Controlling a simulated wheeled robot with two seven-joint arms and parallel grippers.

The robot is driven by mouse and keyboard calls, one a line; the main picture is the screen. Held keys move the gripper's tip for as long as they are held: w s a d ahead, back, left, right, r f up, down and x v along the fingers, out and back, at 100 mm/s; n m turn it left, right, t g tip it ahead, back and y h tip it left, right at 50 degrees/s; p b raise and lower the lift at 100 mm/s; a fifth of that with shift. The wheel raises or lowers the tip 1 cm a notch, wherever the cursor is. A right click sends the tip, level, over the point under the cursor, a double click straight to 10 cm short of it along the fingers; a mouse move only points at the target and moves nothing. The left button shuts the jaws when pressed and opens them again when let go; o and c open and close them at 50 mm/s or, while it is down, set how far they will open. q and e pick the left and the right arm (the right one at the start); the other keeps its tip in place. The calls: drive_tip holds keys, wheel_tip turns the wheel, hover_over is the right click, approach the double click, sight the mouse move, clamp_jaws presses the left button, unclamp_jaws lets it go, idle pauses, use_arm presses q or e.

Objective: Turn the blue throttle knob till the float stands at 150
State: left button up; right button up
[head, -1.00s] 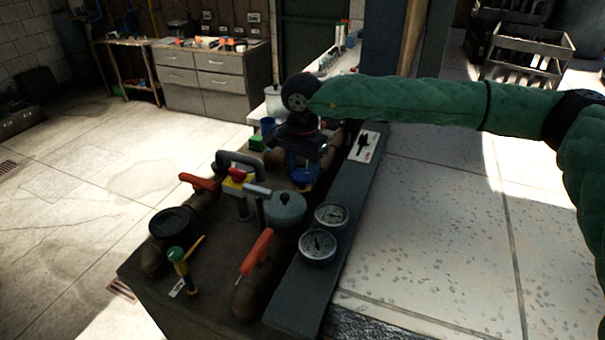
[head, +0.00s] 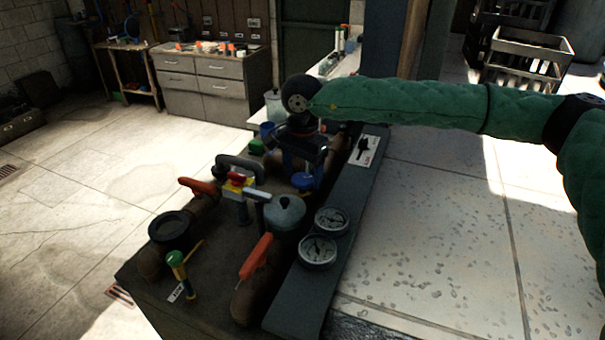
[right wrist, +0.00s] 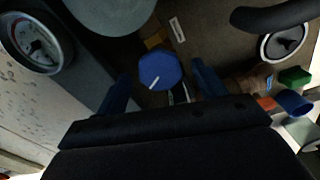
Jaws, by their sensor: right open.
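The blue throttle knob (head: 303,182) sits on the pump bench, beyond the grey domed pot. In the right wrist view the blue knob (right wrist: 160,68) is faceted, with a white pointer line towards its lower left. My right gripper (head: 304,166) hangs over the knob, pointing down. In the right wrist view its two dark blue fingers (right wrist: 163,90) are open, one on each side of the knob, with gaps between; contact does not show. I cannot make out the float or its scale in either view. My left gripper is out of view.
The grey pot (head: 286,216) and two gauges (head: 319,250) stand close in front of the knob. Orange-red lever handles (head: 256,257), a red button on a yellow box (head: 237,180) and a green-handled tool (head: 177,262) crowd the bench. A green block (right wrist: 295,77) lies right of my gripper.

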sight(302, 178)
wheel_tip(302, 178, up, 4)
drive_tip(key=shift+b, duration=0.65)
drive_tip(key=shift+r, duration=0.95)
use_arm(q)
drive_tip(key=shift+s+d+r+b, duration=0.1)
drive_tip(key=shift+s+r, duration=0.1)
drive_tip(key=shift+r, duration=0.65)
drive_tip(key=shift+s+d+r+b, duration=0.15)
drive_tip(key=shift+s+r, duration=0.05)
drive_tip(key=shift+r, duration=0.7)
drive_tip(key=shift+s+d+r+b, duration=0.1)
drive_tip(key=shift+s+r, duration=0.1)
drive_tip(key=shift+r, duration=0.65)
use_arm(e)
drive_tip(key=shift+r, duration=0.65)
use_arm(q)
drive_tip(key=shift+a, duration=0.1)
